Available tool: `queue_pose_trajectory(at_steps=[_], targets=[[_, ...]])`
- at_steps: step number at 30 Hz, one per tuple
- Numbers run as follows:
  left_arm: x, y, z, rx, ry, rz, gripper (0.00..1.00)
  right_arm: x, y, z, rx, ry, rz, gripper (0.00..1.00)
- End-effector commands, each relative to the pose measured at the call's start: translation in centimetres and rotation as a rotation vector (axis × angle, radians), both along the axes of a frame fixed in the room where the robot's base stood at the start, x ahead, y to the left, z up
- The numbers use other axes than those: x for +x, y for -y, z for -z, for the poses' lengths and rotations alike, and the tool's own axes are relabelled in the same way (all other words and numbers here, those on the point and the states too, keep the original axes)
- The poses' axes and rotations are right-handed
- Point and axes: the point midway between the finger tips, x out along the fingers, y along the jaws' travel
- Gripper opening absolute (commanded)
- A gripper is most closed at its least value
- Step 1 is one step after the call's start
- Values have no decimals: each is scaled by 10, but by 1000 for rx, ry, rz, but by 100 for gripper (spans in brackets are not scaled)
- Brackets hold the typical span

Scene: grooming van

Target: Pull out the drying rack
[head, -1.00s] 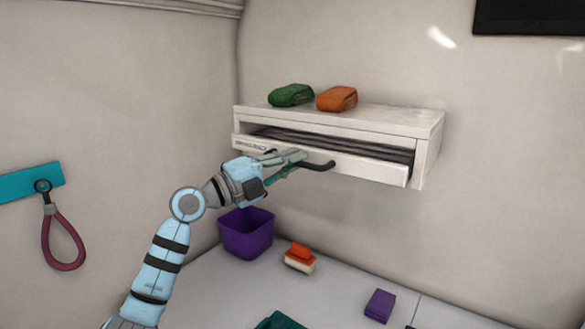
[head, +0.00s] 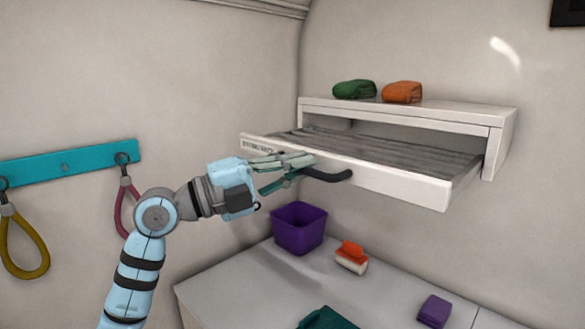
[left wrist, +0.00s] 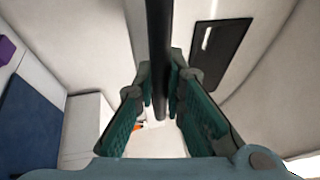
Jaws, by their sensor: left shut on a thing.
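The drying rack (head: 420,182) is a white-fronted drawer with grey slats, pulled part way out of a white wall housing (head: 505,140). A dark bar handle (head: 333,175) runs along its front. My left gripper (head: 300,170) is shut on the handle near its left part. In the left wrist view the dark handle (left wrist: 158,45) passes between the two green-padded fingers (left wrist: 162,98). The handle's far left end is hidden by the fingers. My right gripper is not in view.
A green towel (head: 354,89) and an orange towel (head: 402,92) lie on the housing. Below, a purple bin (head: 299,229), an orange-and-white brush (head: 351,257) and a purple block (head: 434,311) stand on the counter (head: 240,285). Leashes hang from a teal wall rail (head: 70,164).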

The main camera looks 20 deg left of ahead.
Motion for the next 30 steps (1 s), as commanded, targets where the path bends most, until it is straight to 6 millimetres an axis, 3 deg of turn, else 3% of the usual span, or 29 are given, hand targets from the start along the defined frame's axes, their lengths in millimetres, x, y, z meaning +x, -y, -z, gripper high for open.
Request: queue_pose_trajectory(at_steps=[5, 6, 10, 20, 30], targets=[[0, 0, 1, 2, -2, 1, 0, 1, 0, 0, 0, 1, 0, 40], [0, 0, 1, 2, -2, 0, 13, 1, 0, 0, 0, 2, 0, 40], [-1, -1, 0, 2, -1, -2, 31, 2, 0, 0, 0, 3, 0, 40], [-3, -4, 1, 3, -1, -5, 31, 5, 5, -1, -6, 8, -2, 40], [-44, -44, 13, 9, -5, -4, 31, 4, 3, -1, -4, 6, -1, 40]])
